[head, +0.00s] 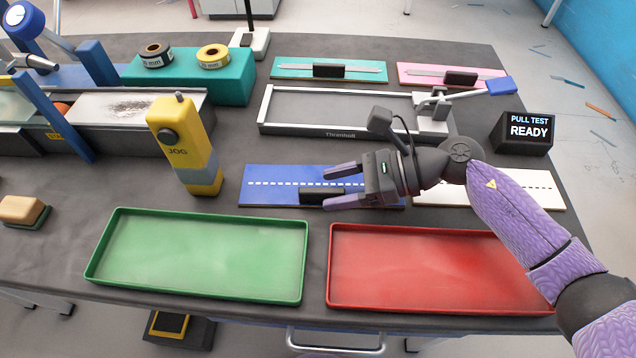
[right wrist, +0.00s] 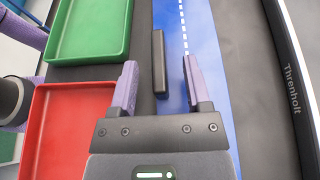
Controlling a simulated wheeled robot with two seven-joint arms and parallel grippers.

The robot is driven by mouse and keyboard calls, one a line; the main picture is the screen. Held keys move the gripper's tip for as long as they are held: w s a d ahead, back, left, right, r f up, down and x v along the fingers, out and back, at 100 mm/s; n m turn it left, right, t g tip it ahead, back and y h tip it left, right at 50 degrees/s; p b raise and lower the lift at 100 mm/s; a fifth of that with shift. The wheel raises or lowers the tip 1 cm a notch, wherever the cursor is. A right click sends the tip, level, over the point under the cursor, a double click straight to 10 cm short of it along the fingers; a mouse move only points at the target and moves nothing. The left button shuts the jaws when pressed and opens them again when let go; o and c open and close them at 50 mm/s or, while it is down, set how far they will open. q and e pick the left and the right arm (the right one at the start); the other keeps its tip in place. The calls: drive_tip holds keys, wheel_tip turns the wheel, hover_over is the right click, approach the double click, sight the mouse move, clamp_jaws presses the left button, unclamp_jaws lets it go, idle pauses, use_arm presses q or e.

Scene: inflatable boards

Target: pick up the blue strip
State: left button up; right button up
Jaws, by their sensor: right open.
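The blue strip (head: 268,174) is a flat blue board with a white dashed line and a black block (head: 320,196) along its near edge. It lies on the dark table behind the two trays. My right gripper (head: 326,188) is open over the strip's right half, fingers pointing left. In the right wrist view, the blue strip (right wrist: 205,50) runs away from the gripper. The black block (right wrist: 158,58) stands just beyond and between the open fingertips (right wrist: 158,64), with nothing held. Whether the fingers touch the strip cannot be told. My left gripper is not in view.
A green tray (head: 205,292) and a red tray (head: 440,303) lie in front. A yellow JOG unit (head: 184,145) stands left of the strip. A framed Threnholt fixture (head: 340,132) lies behind it. A white strip (head: 540,196) is to the right, partly under my arm.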

drive_tip(key=x, duration=0.2)
drive_tip(key=shift+a+f, duration=0.15)
drive_tip(key=shift+a, duration=0.25)
drive_tip(key=shift+c, duration=0.6)
clamp_jaws()
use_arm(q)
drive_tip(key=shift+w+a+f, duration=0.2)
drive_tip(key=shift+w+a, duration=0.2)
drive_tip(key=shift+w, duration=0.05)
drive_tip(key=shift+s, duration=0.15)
